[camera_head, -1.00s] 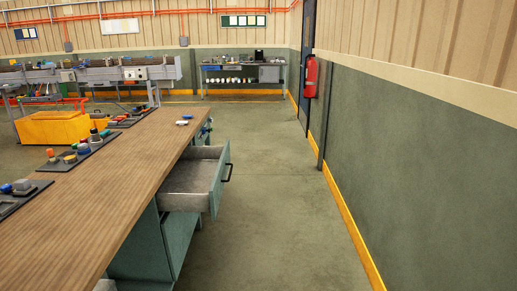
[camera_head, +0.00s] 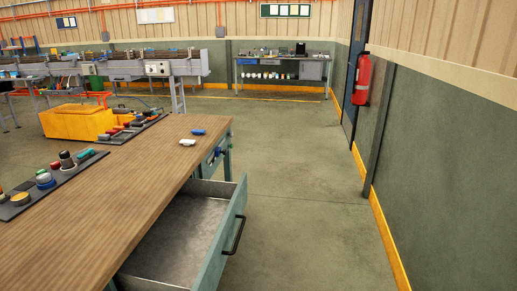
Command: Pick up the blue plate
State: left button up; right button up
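No blue plate can be clearly made out. A small blue object (camera_head: 198,132) lies near the far right corner of the wooden workbench; it is too small to tell what it is. A small white object (camera_head: 187,142) lies just in front of it. Neither of my grippers is in view.
The workbench (camera_head: 135,200) fills the lower left, with tool trays (camera_head: 50,184) along its left side. An open, empty-looking drawer (camera_head: 185,240) juts into the aisle. A yellow box (camera_head: 75,122) stands behind. Clear floor (camera_head: 300,200) runs between the drawer and right wall.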

aim_at(196, 131)
jog(key=i+l+u, duration=0.2)
jog(key=i+u, duration=0.2)
jog(key=i+l+u, duration=0.4)
jog(key=i, duration=0.15)
